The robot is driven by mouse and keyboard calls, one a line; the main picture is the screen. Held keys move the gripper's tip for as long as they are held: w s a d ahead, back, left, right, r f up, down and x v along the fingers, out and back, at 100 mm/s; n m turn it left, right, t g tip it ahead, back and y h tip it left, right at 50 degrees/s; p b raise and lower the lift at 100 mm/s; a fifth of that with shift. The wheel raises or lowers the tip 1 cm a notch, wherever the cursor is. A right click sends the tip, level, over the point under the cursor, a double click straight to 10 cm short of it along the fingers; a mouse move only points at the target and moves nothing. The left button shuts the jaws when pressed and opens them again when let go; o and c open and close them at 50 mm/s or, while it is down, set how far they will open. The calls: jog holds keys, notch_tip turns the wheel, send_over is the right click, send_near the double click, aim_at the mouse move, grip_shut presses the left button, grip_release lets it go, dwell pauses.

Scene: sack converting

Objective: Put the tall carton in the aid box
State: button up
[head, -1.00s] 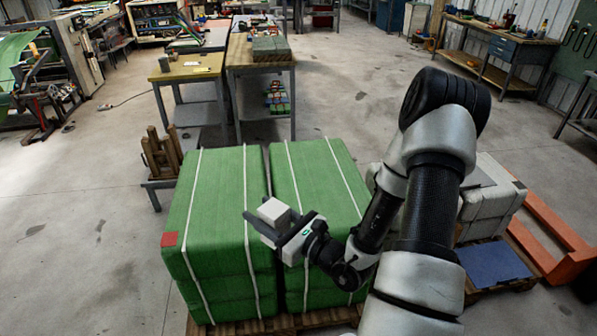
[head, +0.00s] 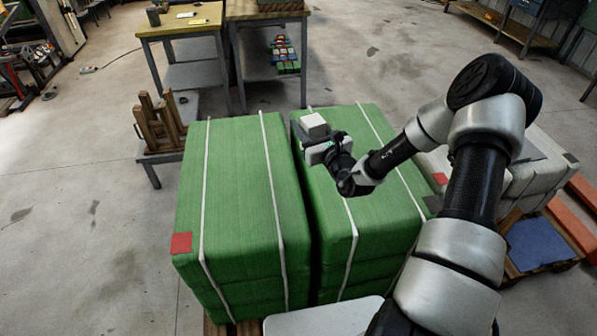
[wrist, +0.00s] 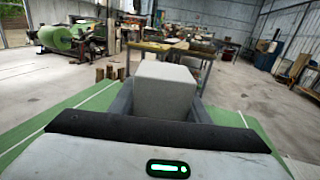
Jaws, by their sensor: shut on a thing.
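A plain pale grey carton (head: 314,122) is held in my gripper (head: 312,134), above the right-hand green bale. In the wrist view the carton (wrist: 166,88) stands between the two dark fingers, which close on its sides. My gripper is shut on it. The carton's lower part is hidden by the gripper. I cannot make out an aid box in either view.
Two green strapped bale stacks (head: 240,190) stand side by side in front of me. A blue sheet (head: 540,243) lies at right. Open floor lies left.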

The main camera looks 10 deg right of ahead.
jog(key=w+d+f+m+h+b, duration=0.1)
jog(key=w+f+m+h+b, duration=0.2)
jog(key=w, duration=0.4)
jog(key=w+d+f+h+b, duration=0.1)
jog(key=w+f+h+b, duration=0.1)
jog(key=w+f+b, duration=0.4)
jog(key=shift+t, duration=0.3)
jog(key=shift+w+d+f+b, duration=0.1)
jog(key=shift+w+f+b, duration=0.15)
jog(key=shift+f+b, duration=0.75)
jog(key=shift+w+d+f+b, duration=0.15)
jog(key=shift+f+b, duration=0.4)
jog(key=shift+f, duration=0.85)
jog(key=shift+w+f+b, duration=0.3)
jog(key=shift+f+b, duration=0.5)
jog(key=shift+f, duration=0.4)
jog(key=shift+f, duration=0.2)
jog(key=o, duration=1)
